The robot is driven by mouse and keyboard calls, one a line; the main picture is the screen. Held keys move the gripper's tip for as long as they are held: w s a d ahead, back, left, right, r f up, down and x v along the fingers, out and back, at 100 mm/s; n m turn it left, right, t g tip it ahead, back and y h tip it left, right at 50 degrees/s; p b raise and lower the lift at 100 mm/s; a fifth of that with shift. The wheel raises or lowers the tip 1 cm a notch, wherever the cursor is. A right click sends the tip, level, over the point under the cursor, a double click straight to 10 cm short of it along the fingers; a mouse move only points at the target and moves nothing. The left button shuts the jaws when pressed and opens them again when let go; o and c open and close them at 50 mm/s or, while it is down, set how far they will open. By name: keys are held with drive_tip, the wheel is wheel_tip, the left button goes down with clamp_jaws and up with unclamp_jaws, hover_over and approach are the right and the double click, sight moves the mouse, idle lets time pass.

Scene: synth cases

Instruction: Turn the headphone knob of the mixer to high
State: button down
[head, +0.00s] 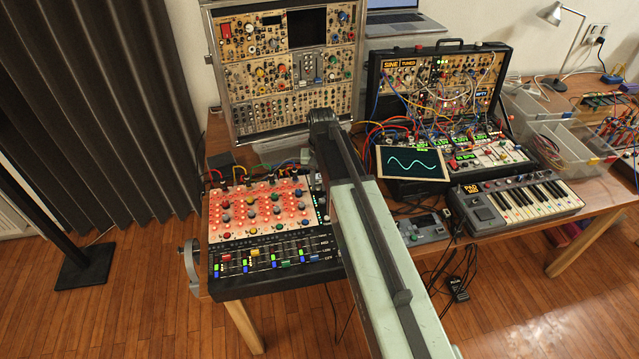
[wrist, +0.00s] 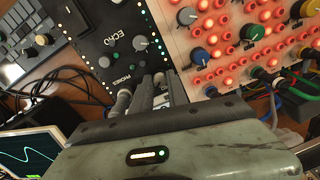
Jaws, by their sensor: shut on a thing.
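The mixer (head: 262,274) stands at the left end of the table in the head view, with a red-lit knob panel and a row of coloured faders. In the wrist view its black strip (wrist: 84,18) shows "ECHO" and "PHONES" labels, with grey knobs above the jaws. My gripper (wrist: 154,84) reaches down onto this strip beside the "PHONES" label. Its jaws are shut on what appears to be the headphone knob, which the fingers mostly hide; its pointer cannot be read. In the head view my arm hides the gripper and this part of the mixer.
A small screen with a cyan wave (head: 412,163) stands right of my arm, near a patched synth case (head: 440,80). A tall synth case (head: 285,70) stands behind the mixer. A small keyboard (head: 516,203) is at right. Cables run close behind the mixer.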

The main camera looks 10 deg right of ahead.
sight(319, 187)
drive_tip(key=shift+m, duration=0.8)
drive_tip(key=c, duration=1.3)
unclamp_jaws()
drive_tip(key=shift+r, duration=0.1)
wheel_tip(319, 187, up, 8)
drive_tip(key=p, duration=0.8)
drive_tip(key=shift+d, duration=0.15)
drive_tip(key=shift+f, duration=0.2)
drive_tip(key=shift+s, duration=0.1)
